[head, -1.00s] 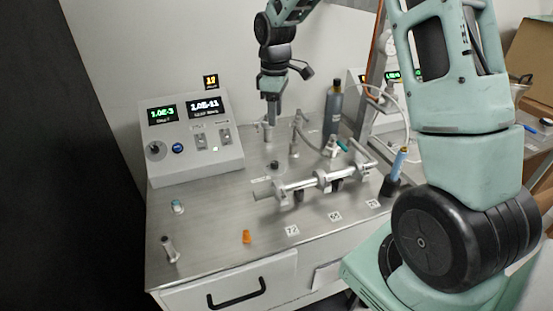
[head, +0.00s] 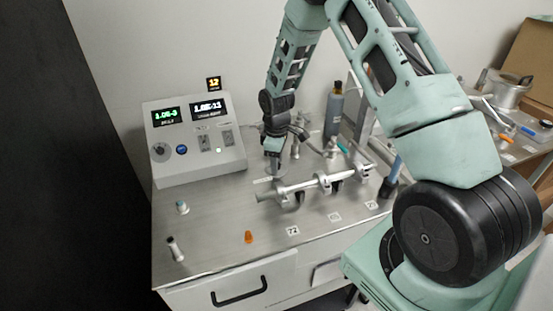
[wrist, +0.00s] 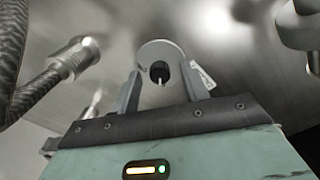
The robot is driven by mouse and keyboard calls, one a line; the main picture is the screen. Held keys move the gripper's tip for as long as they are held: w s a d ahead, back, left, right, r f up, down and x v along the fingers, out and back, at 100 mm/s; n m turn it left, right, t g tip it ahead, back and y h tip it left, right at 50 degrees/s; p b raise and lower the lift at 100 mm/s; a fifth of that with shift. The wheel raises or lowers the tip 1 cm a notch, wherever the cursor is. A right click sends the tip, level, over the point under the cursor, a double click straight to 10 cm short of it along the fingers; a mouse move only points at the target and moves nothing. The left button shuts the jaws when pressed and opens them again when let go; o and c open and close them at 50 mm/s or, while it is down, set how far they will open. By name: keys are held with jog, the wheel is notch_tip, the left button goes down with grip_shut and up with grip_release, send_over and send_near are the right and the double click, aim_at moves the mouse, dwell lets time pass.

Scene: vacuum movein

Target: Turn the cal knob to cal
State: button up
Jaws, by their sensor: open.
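In the wrist view a round grey disc with a dark knob (wrist: 160,72) at its centre and a pale pointer mark lies between and just beyond the fingers; I take it for the cal knob. No lettering around it is readable, so its setting cannot be told. My gripper (wrist: 162,84) is open, one finger on each side, with no clear contact. In the head view my gripper (head: 274,172) points down at the bench top, right of the grey control box (head: 200,165), and hides the knob.
A silver tube assembly (head: 310,184) lies just right of my gripper. Metal fittings (wrist: 75,52) flank the fingers in the wrist view. A grey bottle (head: 334,112) stands behind.

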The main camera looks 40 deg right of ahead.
jog(key=shift+f, duration=0.1)
grip_shut()
jog(key=shift+m, duration=0.3)
jog(key=m+b, duration=0.1)
jog(key=m, duration=0.2)
jog(key=shift+m, duration=0.3)
jog(key=m+b, duration=0.1)
jog(key=m, duration=0.8)
jog(key=shift+b, duration=0.35)
jog(key=m, duration=0.4)
jog(key=shift+m, duration=0.3)
